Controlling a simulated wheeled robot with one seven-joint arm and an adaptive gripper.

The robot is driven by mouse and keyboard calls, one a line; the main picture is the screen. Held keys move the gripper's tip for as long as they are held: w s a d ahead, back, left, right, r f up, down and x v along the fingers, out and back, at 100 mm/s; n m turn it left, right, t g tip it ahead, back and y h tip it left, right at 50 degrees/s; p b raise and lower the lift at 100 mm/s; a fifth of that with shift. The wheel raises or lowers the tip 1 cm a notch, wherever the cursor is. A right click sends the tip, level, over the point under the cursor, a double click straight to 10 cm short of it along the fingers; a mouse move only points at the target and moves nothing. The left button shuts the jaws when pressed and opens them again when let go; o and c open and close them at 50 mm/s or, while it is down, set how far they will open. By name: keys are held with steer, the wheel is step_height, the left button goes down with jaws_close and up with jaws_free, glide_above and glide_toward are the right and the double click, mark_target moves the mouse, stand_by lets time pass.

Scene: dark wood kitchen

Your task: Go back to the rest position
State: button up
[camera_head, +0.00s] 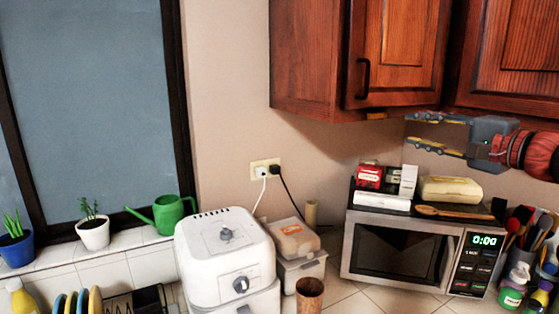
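My gripper (414,133) is at the upper right, in front of the wooden cupboards and above the microwave. It points left, and its two yellow-grey fingers are spread apart with nothing between them. Part of my arm, with a red section, runs off the right edge of the picture.
The microwave (397,252) has small boxes, a yellow-topped pack and a wooden spoon (453,213) on top. The wooden cupboard (395,55) hangs close above my gripper. A white appliance (226,262) stands mid-counter. Plants and a green watering can (168,214) line the windowsill. Bottles crowd the right corner.

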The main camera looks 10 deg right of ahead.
step_height(320, 180, down, 14)
steer(key=s+d+g+h, duration=0.1)
steer(key=d+g+h, duration=0.1)
steer(key=g, duration=0.1)
steer(key=s+a+f+n+g+h, duration=0.1)
steer(key=s+a+f+n+g, duration=0.2)
steer(key=s+f, duration=0.45)
steer(key=s+a+f+n+g+h, duration=0.1)
steer(key=s+a+f+g, duration=0.4)
steer(key=f, duration=0.6)
steer(key=s+a+f+n+h, duration=0.1)
steer(key=s+a+f+n, duration=0.7)
steer(key=s+a, duration=0.3)
steer(key=a+n, duration=0.1)
steer(key=a, duration=0.1)
steer(key=shift+s+a+f+n+h, duration=0.2)
steer(key=shift+s+a+n+h, duration=0.15)
steer(key=shift+s+n+h, duration=0.05)
